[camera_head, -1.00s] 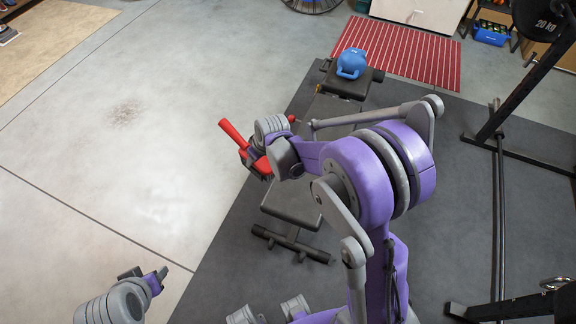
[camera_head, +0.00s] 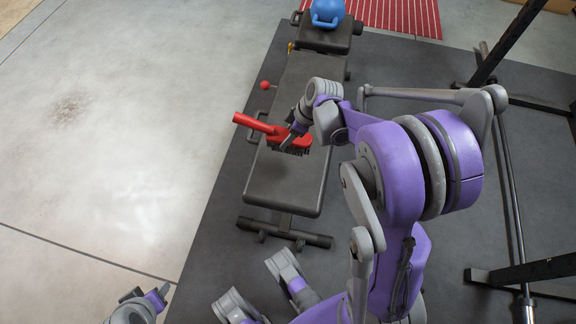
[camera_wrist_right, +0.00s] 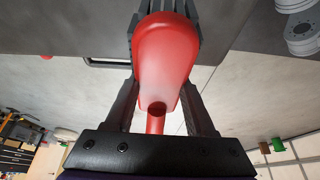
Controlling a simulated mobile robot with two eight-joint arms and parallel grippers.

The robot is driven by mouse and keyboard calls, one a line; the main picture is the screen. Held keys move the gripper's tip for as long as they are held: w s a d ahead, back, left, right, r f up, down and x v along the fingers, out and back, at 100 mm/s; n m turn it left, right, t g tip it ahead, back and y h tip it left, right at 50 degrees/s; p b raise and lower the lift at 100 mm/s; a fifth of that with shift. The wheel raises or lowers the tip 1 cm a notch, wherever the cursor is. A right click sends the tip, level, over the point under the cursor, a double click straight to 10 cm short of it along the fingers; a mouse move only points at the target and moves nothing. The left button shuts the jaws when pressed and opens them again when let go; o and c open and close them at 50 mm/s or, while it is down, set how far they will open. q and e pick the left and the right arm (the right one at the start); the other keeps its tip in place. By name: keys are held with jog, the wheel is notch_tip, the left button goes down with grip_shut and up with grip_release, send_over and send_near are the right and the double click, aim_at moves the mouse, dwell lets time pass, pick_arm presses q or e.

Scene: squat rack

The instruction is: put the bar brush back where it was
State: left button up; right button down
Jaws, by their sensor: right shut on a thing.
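The bar brush (camera_head: 256,124) is red with dark bristles facing down. My right gripper (camera_head: 291,136) is shut on it and holds it over the black bench; I cannot tell how high above the pad it is. Its handle points left, past the bench's left edge. In the right wrist view the red brush (camera_wrist_right: 168,60) sits between the two dark fingers. The black bench (camera_head: 285,188) runs away from me under the brush. My left gripper (camera_head: 146,297) is at the bottom edge, partly cut off, away from the bench; its opening is unclear.
A blue kettlebell (camera_head: 327,12) stands at the bench's far end. A small red knob (camera_head: 265,85) sticks out at the bench's left. A barbell (camera_head: 512,190) and black rack parts (camera_head: 530,270) are at the right. The pale floor (camera_head: 110,150) at left is clear.

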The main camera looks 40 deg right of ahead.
jog(key=shift+d+f, duration=0.2)
jog(key=shift+f, duration=0.25)
pick_arm(q)
jog(key=b+x, duration=0.2)
jog(key=s+b+x, duration=0.1)
jog(key=b+x, duration=0.1)
jog(key=x, duration=0.1)
jog(key=shift+f, duration=0.2)
pick_arm(e)
notch_tip(320, 180, down, 10)
jog(key=shift+r, duration=0.15)
pick_arm(q)
jog(key=shift+s+f, duration=0.1)
pick_arm(e)
jog(key=shift+s, duration=0.1)
jog(key=shift+c, duration=1.2)
grip_release()
